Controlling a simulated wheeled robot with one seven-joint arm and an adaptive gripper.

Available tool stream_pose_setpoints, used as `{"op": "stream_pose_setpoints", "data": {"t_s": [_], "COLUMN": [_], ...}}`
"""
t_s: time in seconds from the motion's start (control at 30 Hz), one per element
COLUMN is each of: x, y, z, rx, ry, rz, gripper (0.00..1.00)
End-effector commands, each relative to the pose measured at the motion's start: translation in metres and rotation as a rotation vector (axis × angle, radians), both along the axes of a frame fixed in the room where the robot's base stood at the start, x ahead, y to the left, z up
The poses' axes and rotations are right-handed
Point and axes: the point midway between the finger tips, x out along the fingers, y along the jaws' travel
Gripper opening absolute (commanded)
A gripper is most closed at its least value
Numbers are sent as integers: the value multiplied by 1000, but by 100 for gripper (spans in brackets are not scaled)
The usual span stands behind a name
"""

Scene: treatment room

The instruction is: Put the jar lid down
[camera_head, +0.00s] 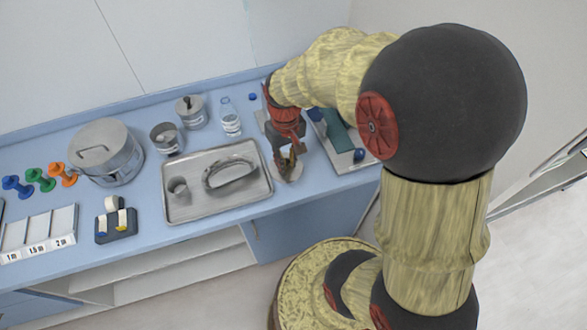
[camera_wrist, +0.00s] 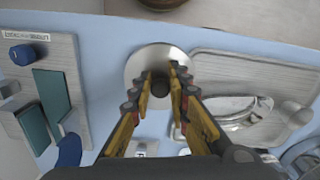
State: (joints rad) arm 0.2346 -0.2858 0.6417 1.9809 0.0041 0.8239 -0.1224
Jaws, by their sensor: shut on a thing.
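The jar lid (camera_wrist: 143,62) is a round silvery disc with a small dark knob. My gripper (camera_wrist: 161,78) is shut on its knob, seen from above in the wrist view. In the head view the lid (camera_head: 291,174) lies under my gripper (camera_head: 289,158), over the blue counter just right of the metal tray. I cannot tell whether the lid touches the counter. An open metal jar (camera_head: 166,139) stands behind the tray. A similar jar (camera_head: 190,113) beside it wears a lid with a dark knob.
The metal tray (camera_head: 183,213) holds a cup and a curved dish. A board (camera_head: 343,158) with teal and blue parts lies close right of my gripper. A bottle (camera_head: 230,118), a large pot (camera_head: 105,153) and a small tape holder (camera_head: 115,222) stand further left. The counter's front edge is near.

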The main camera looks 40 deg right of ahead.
Motion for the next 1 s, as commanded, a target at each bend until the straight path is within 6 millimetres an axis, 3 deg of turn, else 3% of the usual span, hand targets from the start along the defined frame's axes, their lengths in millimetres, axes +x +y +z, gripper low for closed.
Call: {"op": "stream_pose_setpoints", "data": {"t_s": [0.03,0.2,0.47,0.7,1.0], "x": [2,10,14,15,15], "y": [-7,-22,-31,-33,-33], "z": [-13,-31,-44,-75,-76], "rx": [1,0,0,0,0], "ry": [4,1,2,2,0], "rz": [-2,0,0,2,2], "gripper": [0,0,0,0,0]}}
